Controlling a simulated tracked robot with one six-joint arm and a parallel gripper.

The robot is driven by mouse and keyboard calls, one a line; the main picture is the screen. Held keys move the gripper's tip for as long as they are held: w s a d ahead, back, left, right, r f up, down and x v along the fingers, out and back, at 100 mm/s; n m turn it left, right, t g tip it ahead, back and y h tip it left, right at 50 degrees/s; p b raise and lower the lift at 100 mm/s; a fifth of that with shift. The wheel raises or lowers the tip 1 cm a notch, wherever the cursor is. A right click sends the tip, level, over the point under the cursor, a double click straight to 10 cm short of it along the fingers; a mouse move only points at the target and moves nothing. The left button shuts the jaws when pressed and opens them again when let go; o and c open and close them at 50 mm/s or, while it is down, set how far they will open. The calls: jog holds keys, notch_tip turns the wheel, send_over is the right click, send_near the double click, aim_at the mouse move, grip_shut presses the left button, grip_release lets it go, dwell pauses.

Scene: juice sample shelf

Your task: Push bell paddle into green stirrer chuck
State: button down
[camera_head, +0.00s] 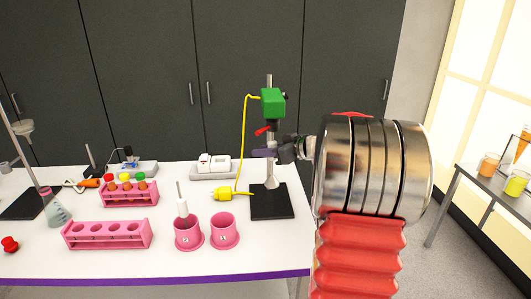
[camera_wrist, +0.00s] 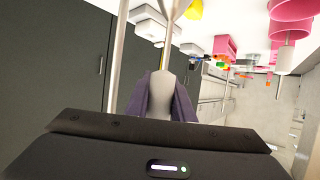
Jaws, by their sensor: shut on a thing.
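The green stirrer (camera_head: 272,101) is mounted high on a metal stand with a dark base plate (camera_head: 272,202). Its chuck is too small to make out. My gripper (camera_head: 265,153) is below the stirrer, beside the stand, with its purple fingers level. In the wrist view my gripper (camera_wrist: 160,100) is shut on the pale grey bell paddle (camera_wrist: 167,60), whose shaft runs away toward a flared end at the top edge. In the head view a pale flared piece, apparently the paddle's bell (camera_head: 271,181), hangs below the fingers. Whether the shaft's top touches the chuck cannot be told.
A red clamp knob (camera_head: 262,130) sits just above the fingers. A yellow cable (camera_head: 242,145) runs down to a yellow plug (camera_head: 223,193). Pink cups, one holding a white paddle (camera_head: 182,207), stand left of the base. Pink racks (camera_head: 106,241) stand farther left.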

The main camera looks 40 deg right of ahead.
jog(key=shift+r, duration=0.7)
dwell(0.3)
jog(key=c, duration=1.5)
grip_release()
jog(key=shift+o, duration=0.2)
jog(key=shift+s, duration=0.1)
jog(key=v, duration=1.3)
jog(key=shift+s, duration=0.25)
jog(key=shift+r, duration=0.15)
